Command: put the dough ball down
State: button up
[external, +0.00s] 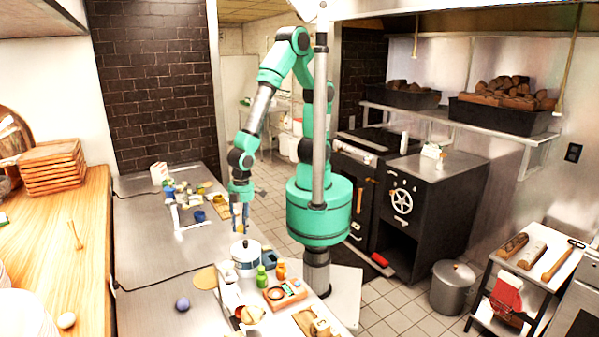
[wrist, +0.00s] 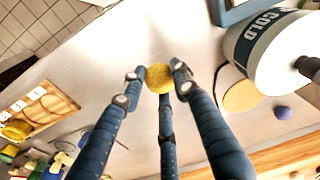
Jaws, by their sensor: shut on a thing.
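My gripper (wrist: 160,78) is shut on a rough yellow ball, which I take to be the dough ball (wrist: 159,79); its dark blue fingers press around it in the wrist view. In the external view my gripper (external: 241,226) points down over the steel counter (external: 150,240), near its right edge, and the ball (external: 240,229) is a small yellow spot between the fingertips. Bare counter shows beyond the ball in the wrist view. The ball appears to be above the counter, but I cannot tell the exact gap.
A white pot marked COLD (wrist: 262,48) stands close by; it also shows in the external view (external: 245,254). A tan disc (external: 205,278) and a purple ball (external: 182,304) lie on the counter. Bottles (external: 262,276) and trays crowd the front; small cups (external: 199,216) stand behind.

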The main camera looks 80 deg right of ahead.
jog(key=b, duration=0.1)
send_over(208, 260)
jog(key=shift+s+d+f, duration=0.15)
jog(key=shift+d+f, duration=0.05)
jog(key=shift+f, duration=0.5)
jog(key=shift+f+b, duration=0.45)
jog(key=shift+f, duration=1.35)
jog(key=shift+f, duration=0.1)
jog(key=o, duration=1.1)
notch_tip(208, 260, up, 12)
jog(key=d+p, duration=0.1)
jog(key=shift+s+p, duration=0.25)
jog(key=shift+p, duration=0.1)
